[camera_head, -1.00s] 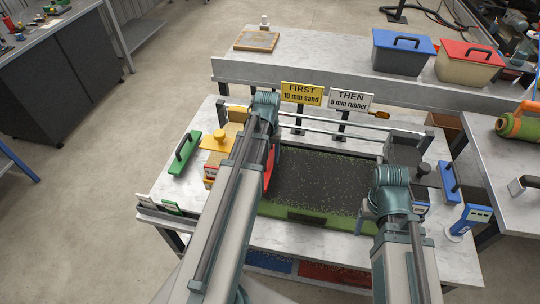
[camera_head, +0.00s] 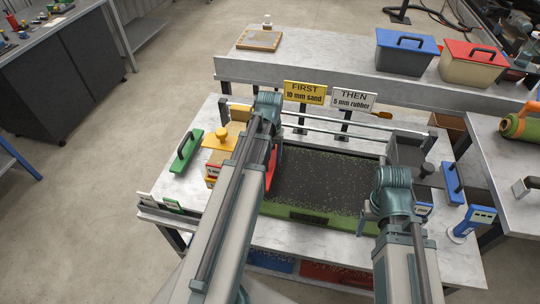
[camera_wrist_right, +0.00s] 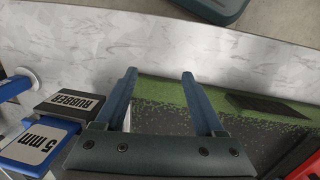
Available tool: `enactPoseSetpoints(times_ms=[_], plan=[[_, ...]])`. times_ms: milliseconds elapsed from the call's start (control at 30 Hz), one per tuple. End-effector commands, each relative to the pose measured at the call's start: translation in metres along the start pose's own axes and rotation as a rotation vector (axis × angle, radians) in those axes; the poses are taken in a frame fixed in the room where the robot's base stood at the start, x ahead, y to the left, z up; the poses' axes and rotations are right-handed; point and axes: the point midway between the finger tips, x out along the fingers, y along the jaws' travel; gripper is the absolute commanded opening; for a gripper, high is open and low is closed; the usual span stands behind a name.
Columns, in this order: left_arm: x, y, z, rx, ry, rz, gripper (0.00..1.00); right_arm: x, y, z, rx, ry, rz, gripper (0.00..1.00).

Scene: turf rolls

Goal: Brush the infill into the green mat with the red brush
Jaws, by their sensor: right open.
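The green mat (camera_head: 320,182) lies on the middle bench, its surface dark with speckled infill and its front edge green. A red piece (camera_head: 271,168), which looks like the red brush, shows at the mat's left end, mostly hidden behind my left arm. My left gripper is hidden behind that arm, so I cannot tell if it holds the red piece. My right gripper (camera_head: 364,216) is at the mat's front right corner. In the right wrist view its fingers (camera_wrist_right: 159,75) are apart and empty, over the green edge (camera_wrist_right: 165,92).
A green-handled float (camera_head: 186,150) lies left and a blue one (camera_head: 453,183) right. A RUBBER label block (camera_wrist_right: 73,103) sits beside my right gripper.

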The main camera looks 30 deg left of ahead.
Motion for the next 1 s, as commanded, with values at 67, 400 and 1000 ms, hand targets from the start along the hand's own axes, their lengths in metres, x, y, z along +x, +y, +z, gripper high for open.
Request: enactPoseSetpoints(times_ms=[67,400,1000], plan=[[0.002,0.000,0.000,0.000,0.000,0.000,0.00,0.002,0.000,0.000,0.000,0.000,0.000,0.71],[0.007,0.000,0.000,0.000,0.000,0.000,0.00,0.007,-0.001,0.000,0.000,0.000,0.000,0.71],[0.015,0.000,0.000,0.000,0.000,0.000,0.00,0.015,-0.002,-0.001,0.000,0.000,0.000,0.71]])
